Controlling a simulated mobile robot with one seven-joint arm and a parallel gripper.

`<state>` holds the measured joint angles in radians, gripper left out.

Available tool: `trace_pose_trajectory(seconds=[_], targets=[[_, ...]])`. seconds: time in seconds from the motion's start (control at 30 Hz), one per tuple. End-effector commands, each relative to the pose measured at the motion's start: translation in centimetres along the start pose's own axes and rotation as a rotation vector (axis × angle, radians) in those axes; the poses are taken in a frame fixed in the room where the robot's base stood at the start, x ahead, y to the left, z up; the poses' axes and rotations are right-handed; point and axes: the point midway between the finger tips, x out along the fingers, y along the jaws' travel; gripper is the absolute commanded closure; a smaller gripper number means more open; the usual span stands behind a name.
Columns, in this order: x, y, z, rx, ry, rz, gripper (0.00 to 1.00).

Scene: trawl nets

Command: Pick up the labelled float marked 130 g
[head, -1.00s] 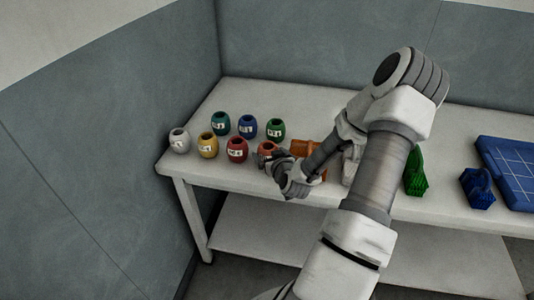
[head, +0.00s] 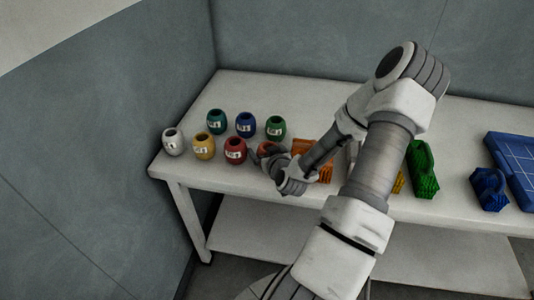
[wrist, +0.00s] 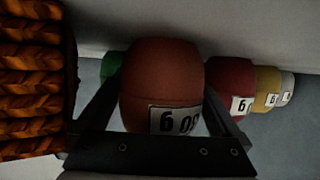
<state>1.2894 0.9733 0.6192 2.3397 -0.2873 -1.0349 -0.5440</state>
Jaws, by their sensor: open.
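An orange-red float (wrist: 162,75) stands between the open fingers of my gripper (wrist: 163,95) in the wrist view. Its white label is upside down there and partly cut off by a finger; a zero and a g show, but I cannot read the full number. In the head view my gripper (head: 268,160) is at this float (head: 267,148), the right end of the front row, and partly hides it. Beside it stand a red float (head: 235,151), a yellow float (head: 204,147) and a white float (head: 173,142), with labels too small to read.
Behind are a green float (head: 217,121), a blue float (head: 245,125) and a teal float (head: 276,128). Orange netting (head: 312,158) lies close right of the gripper. A green net bundle (head: 422,172), a blue one (head: 489,188) and a blue tray (head: 512,160) are further right.

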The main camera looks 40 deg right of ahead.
Motion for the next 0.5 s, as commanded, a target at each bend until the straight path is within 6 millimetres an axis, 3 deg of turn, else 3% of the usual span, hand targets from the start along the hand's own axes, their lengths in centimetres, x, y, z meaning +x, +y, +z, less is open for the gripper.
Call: trace_pose_trajectory(seconds=[0.13, 0.5], targets=[[0.0, 0.0, -0.01, 0.0, 0.0, 0.0, 0.02], [0.01, 0.0, -0.02, 0.0, 0.0, 0.0, 0.68]])
